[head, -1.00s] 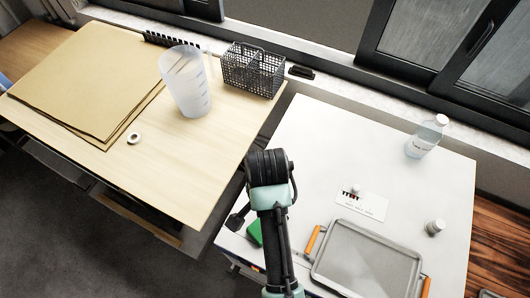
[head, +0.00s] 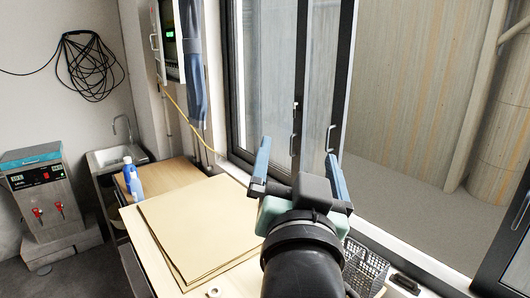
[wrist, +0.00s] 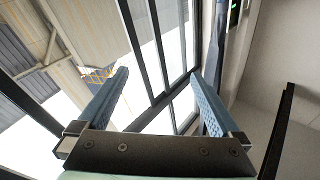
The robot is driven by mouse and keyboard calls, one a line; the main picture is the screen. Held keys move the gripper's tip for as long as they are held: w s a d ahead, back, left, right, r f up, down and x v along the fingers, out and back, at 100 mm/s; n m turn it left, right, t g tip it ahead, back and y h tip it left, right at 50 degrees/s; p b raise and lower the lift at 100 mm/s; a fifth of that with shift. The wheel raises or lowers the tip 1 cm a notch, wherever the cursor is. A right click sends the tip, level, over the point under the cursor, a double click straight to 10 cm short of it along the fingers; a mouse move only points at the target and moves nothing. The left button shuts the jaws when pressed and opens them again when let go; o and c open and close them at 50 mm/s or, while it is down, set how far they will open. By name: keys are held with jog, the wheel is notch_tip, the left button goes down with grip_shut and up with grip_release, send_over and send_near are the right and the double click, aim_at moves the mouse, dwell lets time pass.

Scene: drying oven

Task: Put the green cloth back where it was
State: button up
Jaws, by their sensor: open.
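No green cloth shows in any view now. My gripper (head: 300,166) is raised in front of the window, above the wooden table, with its two blue fingers apart and nothing between them. In the wrist view my gripper (wrist: 160,76) is also open and empty, with window panes and ceiling behind the fingers.
The wooden table holds brown sheets (head: 190,225), a white ring (head: 214,292) and a black mesh basket (head: 365,268). A blue and white bottle (head: 135,184) stands beyond the sheets. A sink (head: 117,157) and a grey machine (head: 45,195) stand at left. Blue fabric (head: 192,65) hangs by the window.

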jog(key=s+a+r+n+t, duration=0.2)
jog(key=s+r+t, duration=0.2)
jog(key=r, duration=0.5)
jog(key=s+a+r+n+t+y, duration=0.1)
jog(key=s+r+t, duration=0.3)
jog(key=s+r, duration=0.4)
jog(key=shift+s+a+r+n+y, duration=0.3)
jog(key=shift+s+a+r+n, duration=0.05)
jog(key=shift+a+r+n, duration=0.4)
